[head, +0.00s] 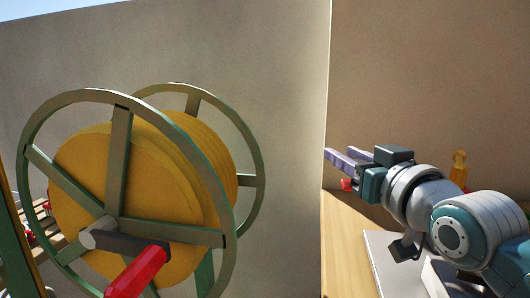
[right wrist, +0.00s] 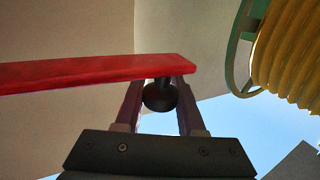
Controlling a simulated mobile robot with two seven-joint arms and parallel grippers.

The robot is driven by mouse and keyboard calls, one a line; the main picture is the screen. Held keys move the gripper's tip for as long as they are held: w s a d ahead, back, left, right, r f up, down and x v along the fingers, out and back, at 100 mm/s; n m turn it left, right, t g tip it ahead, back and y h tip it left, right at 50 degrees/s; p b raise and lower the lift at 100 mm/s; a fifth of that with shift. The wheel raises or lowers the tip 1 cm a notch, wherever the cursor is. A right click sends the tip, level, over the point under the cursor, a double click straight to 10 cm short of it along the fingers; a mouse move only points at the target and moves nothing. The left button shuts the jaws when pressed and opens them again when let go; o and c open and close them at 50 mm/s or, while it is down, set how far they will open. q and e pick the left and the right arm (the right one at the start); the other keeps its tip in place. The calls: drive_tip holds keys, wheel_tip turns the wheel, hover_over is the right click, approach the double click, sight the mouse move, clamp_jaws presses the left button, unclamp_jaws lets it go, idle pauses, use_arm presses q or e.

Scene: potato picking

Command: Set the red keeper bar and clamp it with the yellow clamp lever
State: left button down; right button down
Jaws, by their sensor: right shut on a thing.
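The red keeper bar (right wrist: 95,73) crosses the left half of the right wrist view, with a dark round knob (right wrist: 160,95) near its right end. My right gripper (right wrist: 160,92) is shut on this knob and holds the bar across its fingertips. In the head view my right gripper (head: 337,157) points left, and a small red part (head: 347,185) shows just under its fingers. A yellow upright piece (head: 459,160), perhaps the clamp lever, stands behind my right arm, partly hidden. My left gripper is not in view.
A large yellow drum (head: 90,168) between green spoked wheels fills the left of the head view, with a red crank handle (head: 138,275) in front. A wooden surface (head: 345,245) and a pale board (head: 375,255) lie below my right arm. Plain walls stand behind.

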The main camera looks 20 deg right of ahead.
sight(348, 186)
drive_tip(key=shift+s+a+r+n+y+p, duration=0.15)
drive_tip(key=shift+s+a+n+y+p, duration=0.2)
drive_tip(key=shift+s+n+y+p, duration=0.35)
drive_tip(key=shift+s+a+n+y, duration=0.4)
drive_tip(key=shift+s+y, duration=0.15)
drive_tip(key=shift+y, duration=0.3)
drive_tip(key=shift+s+a+n+y, duration=0.4)
drive_tip(key=shift+s+y, duration=0.1)
drive_tip(key=shift+y, duration=0.35)
drive_tip(key=c, duration=0.5)
unclamp_jaws()
drive_tip(key=shift+r+p, duration=0.3)
drive_tip(key=shift+r, duration=0.05)
wheel_tip(348, 186, up, 19)
drive_tip(key=p, duration=0.4)
drive_tip(key=shift+c, duration=0.2)
